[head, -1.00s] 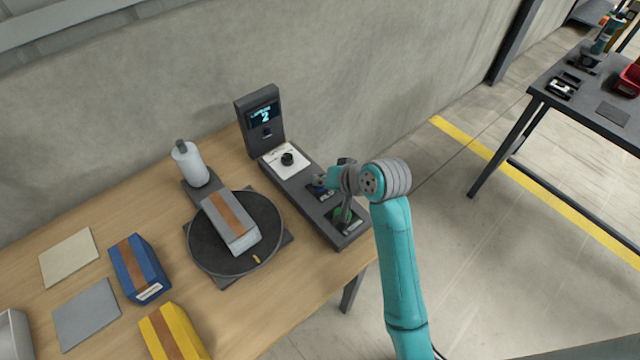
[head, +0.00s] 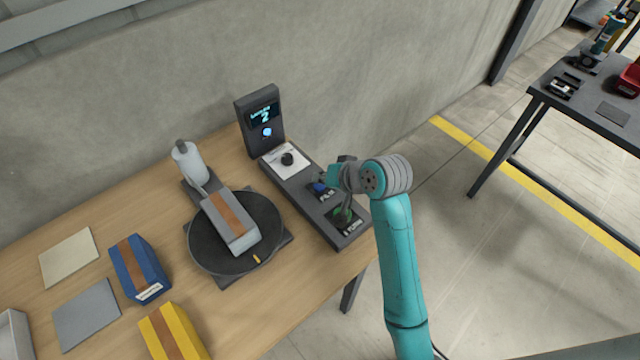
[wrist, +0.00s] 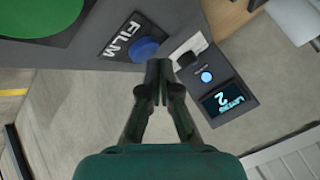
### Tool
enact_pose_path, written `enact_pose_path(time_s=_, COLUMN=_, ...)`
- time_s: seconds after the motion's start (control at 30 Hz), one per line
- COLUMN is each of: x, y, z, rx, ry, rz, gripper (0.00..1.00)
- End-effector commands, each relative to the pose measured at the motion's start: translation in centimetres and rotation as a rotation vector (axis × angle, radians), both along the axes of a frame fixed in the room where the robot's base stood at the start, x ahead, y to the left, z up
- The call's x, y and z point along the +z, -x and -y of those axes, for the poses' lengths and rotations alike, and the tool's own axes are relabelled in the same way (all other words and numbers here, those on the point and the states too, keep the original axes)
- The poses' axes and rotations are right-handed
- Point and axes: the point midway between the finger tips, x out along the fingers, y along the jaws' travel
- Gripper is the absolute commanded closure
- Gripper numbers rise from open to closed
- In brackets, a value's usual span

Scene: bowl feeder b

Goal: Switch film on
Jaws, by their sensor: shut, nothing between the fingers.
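The blue FILM button (wrist: 145,48) sits beside its white-lettered label on the dark control panel. It also shows in the head view as a small blue spot (head: 319,188), partly behind my arm. My gripper (wrist: 158,70) is shut and empty, its tips close to the button's edge in the wrist view; I cannot tell whether they touch. The round indicator (wrist: 206,77) is lit blue below the display (head: 264,115), which reads 2. A pale strip of film (head: 197,184) runs from the white roll (head: 188,163) to the grey box (head: 230,222) on the black turntable (head: 205,256).
A green button (wrist: 40,15) lies on the same panel. A black knob (head: 288,159) stands on a white plate near the display. A blue box (head: 140,268) and a yellow box (head: 172,335) stand at the left of the wooden table, near flat pads.

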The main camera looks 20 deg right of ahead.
Motion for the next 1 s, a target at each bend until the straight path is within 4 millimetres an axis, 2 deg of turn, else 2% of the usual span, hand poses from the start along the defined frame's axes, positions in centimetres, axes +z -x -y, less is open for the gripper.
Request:
enact_pose_path(time_s=0.17, x=0.3, y=0.0, z=0.0, rx=0.0, ry=0.001, rz=0.001, gripper=1.0)
enact_pose_path(time_s=0.8, x=5.5, y=0.0, z=0.0, rx=0.0, ry=0.0, rz=0.002, gripper=1.0)
enact_pose_path(time_s=1.0, x=6.0, y=0.0, z=0.0, rx=0.0, ry=0.0, rz=0.0, gripper=1.0)
